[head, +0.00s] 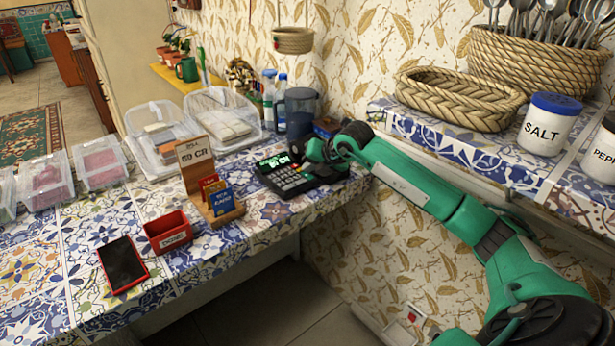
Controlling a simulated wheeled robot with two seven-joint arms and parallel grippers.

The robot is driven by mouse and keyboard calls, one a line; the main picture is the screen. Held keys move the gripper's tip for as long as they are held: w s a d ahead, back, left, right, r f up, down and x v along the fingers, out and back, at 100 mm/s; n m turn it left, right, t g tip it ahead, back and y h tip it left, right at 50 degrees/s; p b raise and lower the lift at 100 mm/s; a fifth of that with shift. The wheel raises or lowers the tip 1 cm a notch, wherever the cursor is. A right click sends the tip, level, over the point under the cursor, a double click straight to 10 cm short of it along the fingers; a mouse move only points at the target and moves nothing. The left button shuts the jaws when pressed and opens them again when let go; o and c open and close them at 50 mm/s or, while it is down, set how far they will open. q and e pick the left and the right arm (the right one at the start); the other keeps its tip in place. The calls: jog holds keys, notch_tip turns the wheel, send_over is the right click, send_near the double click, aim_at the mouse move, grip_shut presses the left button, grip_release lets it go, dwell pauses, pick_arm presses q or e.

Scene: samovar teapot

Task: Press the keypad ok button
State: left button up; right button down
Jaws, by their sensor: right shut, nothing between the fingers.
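The keypad (286,178) is a dark card terminal with several light keys and a lit green display. It stands on the patterned tile counter, right of the wooden card holder. My right arm, green and black, reaches in from the right. Its gripper (309,166) is at the keypad's right side, with the fingertips over or close to the keys. The gripper is shut with nothing in it. I cannot tell whether it touches a key, and the ok button is not distinguishable, perhaps hidden by the gripper. My left gripper is not in view.
A wooden card holder (226,217), a red box (168,232) and a dark phone (122,264) are on the counter (70,300) to the left. A dark pitcher (301,112) and bottles stand behind the keypad. A tiled shelf (425,150) with baskets and a salt jar (548,125) is at right.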

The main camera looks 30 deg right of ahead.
aim_at(310, 177)
jog(key=shift+f, duration=0.45)
dwell(0.6)
jog(key=shift+r, duration=0.8)
jog(key=shift+r+p, duration=1.7)
jog(key=shift+r, duration=0.85)
jog(key=shift+f, duration=0.1)
